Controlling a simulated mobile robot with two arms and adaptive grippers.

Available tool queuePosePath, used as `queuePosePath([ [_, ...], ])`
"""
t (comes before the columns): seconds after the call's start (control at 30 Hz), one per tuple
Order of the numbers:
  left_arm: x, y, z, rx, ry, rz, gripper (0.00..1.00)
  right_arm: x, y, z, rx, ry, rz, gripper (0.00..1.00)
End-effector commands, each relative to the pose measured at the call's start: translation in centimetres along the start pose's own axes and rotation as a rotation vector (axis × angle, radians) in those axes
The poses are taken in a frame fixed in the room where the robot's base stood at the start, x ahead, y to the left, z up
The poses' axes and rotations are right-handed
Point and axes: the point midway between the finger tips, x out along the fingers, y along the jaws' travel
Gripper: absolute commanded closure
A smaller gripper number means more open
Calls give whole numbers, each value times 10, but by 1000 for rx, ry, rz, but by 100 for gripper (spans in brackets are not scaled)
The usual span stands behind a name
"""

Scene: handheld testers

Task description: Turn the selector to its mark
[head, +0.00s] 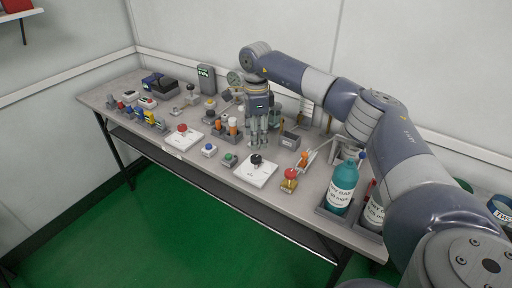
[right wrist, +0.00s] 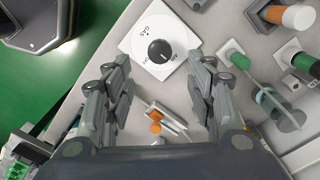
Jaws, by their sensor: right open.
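A black round selector knob (head: 256,160) sits on a white square plate (head: 262,179) near the table's front edge. My right gripper (head: 257,142) points down over the table, behind the knob in the head view. In the wrist view its fingers (right wrist: 162,75) are spread wide and empty, with the knob beyond the tips and apart from them. My left gripper is not in view.
A red knob on a white plate (head: 182,129), a blue button (head: 209,150), a green button (head: 229,159) and a red button on a yellow base (head: 290,175) stand nearby. An orange-handled lever (head: 304,158) and a teal bottle (head: 342,187) are to the right.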

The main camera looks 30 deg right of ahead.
Motion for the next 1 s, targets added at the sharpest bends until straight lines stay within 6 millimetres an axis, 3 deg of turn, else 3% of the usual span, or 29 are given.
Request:
queuePosePath([
  [0.1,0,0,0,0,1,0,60,-22,-1,0,0,-2,-3,49],
  [0.3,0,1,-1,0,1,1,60,-38,0,0,0,-1,-2,49],
  [0.87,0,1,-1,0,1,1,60,-40,0,1,0,-1,-1,49],
  [1.0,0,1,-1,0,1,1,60,-28,3,22,-20,-51,-2,49],
])
